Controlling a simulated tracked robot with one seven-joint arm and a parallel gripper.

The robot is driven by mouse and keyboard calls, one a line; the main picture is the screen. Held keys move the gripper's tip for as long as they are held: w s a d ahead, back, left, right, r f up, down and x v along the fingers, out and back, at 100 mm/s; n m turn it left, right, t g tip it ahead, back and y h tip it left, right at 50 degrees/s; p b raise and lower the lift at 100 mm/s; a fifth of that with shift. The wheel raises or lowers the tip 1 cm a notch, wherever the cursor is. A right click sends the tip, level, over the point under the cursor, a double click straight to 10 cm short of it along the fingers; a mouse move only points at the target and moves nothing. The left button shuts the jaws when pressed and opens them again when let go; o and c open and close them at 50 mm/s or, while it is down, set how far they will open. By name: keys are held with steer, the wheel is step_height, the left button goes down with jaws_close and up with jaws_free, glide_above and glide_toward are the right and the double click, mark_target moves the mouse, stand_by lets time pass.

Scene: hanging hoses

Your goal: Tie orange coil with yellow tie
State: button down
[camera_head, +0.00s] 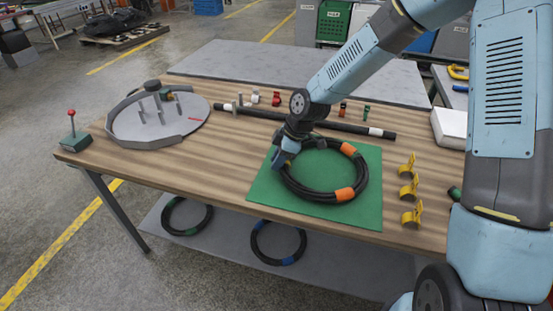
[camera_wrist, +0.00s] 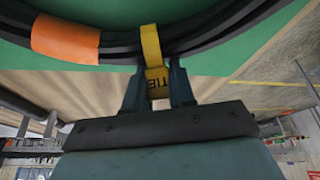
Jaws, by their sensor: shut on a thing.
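The orange coil (camera_head: 323,193) is a ring of black hose with orange bands, lying on a green mat (camera_head: 260,190). An orange band (camera_wrist: 66,39) of it also shows in the wrist view. My gripper (camera_head: 281,158) is at the coil's left side, pointing down. In the wrist view my gripper (camera_wrist: 157,86) is shut on the tail of a yellow tie (camera_wrist: 151,44). The tie lies across the hose strands, beside the orange band, with its lettered tail between the fingers. Whether it closes around the far side of the hose is hidden.
Several yellow clips, one of them near the mat (camera_head: 409,188), stand at right. A black bar (camera_head: 355,129) lies behind the mat. A round grey fixture (camera_head: 155,120) and a red-knobbed box (camera_head: 75,140) are at left. Two coils (camera_head: 278,243) lie on the lower shelf.

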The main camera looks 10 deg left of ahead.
steer(key=shift+d+f, duration=0.85)
steer(key=shift+d, duration=0.05)
steer(key=c, duration=1.1)
jaws_free()
steer(key=shift+c, duration=0.2)
steer(key=shift+o, duration=0.7)
steer(key=shift+w, duration=0.15)
steer(key=shift+o, duration=0.6)
steer(key=shift+a, duration=0.15)
steer(key=shift+a+r, duration=0.1)
steer(key=shift+a, duration=0.05)
steer(key=shift+w, duration=0.1)
